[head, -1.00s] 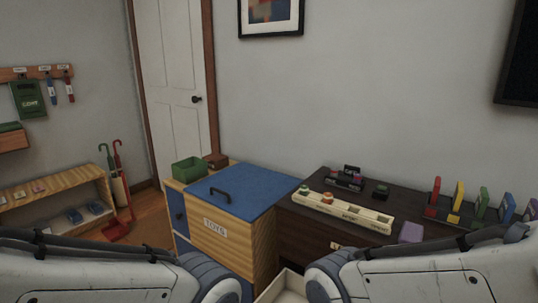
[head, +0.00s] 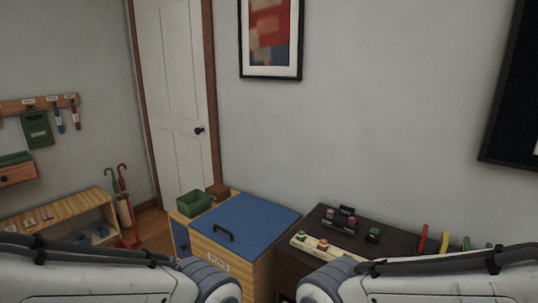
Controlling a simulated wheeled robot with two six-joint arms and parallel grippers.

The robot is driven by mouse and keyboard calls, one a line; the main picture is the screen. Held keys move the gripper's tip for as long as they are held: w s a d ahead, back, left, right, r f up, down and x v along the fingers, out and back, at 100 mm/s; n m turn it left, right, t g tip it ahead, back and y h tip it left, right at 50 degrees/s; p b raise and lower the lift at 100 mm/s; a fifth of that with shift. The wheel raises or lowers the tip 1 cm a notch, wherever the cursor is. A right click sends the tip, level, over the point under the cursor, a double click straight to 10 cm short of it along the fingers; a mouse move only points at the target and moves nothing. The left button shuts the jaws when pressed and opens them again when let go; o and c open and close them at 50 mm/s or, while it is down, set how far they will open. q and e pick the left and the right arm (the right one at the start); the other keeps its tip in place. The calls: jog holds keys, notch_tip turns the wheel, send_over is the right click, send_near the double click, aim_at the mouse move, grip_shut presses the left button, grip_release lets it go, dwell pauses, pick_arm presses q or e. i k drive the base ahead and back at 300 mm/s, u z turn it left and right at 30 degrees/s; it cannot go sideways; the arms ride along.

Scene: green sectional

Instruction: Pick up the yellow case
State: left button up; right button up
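The yellow case (head: 444,242) stands upright on the dark dresser at the right of the head view. Only its top shows; its lower part is hidden behind my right arm. It stands between a red case (head: 422,239) on its left and a green case (head: 467,243) on its right. Nothing is seen holding it. Only links of my two arms show along the bottom of the picture; neither gripper is in view.
Left of the dark dresser (head: 290,268) stands a toy chest with a closed blue lid (head: 250,222) and a green bin (head: 193,203). A long cream tray (head: 340,254) and small dark items lie on the dresser. A low wooden shelf (head: 50,213) stands at far left.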

aim_at(443, 245)
jog(key=z, duration=0.25)
jog(key=i, duration=1.35)
jog(key=z, duration=0.45)
